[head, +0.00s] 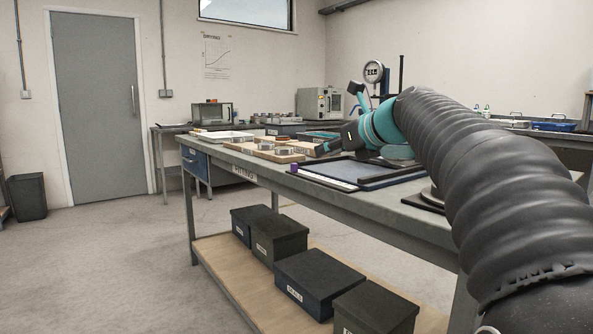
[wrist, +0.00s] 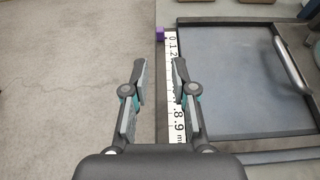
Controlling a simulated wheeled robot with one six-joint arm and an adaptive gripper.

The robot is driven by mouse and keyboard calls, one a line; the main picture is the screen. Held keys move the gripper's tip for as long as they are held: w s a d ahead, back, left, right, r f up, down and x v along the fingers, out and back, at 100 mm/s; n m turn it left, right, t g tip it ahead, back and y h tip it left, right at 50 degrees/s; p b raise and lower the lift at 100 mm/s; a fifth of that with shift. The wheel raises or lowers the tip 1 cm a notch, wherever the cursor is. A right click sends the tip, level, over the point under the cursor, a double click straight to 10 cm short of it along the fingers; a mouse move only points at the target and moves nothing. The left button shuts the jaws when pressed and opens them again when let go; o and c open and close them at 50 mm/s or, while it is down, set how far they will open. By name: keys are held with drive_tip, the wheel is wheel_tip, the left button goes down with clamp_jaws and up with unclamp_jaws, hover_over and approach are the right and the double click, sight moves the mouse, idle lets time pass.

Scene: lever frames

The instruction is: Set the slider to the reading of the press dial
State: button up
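The slider is a small purple block (wrist: 160,34) beside the 0 end of a white numbered scale (wrist: 172,85) in the wrist view. It also shows as a purple spot (head: 294,168) on the near edge of the bench in the head view. My gripper (wrist: 159,68) is open and empty, its fingertips short of the slider and over the bench edge at the scale's left side. In the head view my gripper (head: 328,149) is over the bench, small and partly unclear. A round white dial (head: 373,71) stands at the back, probably the press dial; its reading is too small to tell.
A dark tray with a metal handle (wrist: 292,58) lies right of the scale. Wooden boards with small parts (head: 265,150) are further along the bench (head: 225,159). Dark boxes (head: 318,280) sit on the lower shelf.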

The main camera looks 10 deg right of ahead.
sight(297, 173)
drive_tip(key=b+x, duration=0.1)
drive_tip(key=x, duration=1.2)
drive_tip(key=shift+w+f, duration=0.15)
drive_tip(key=shift+w, duration=0.05)
drive_tip(key=shift+c, duration=0.2)
clamp_jaws()
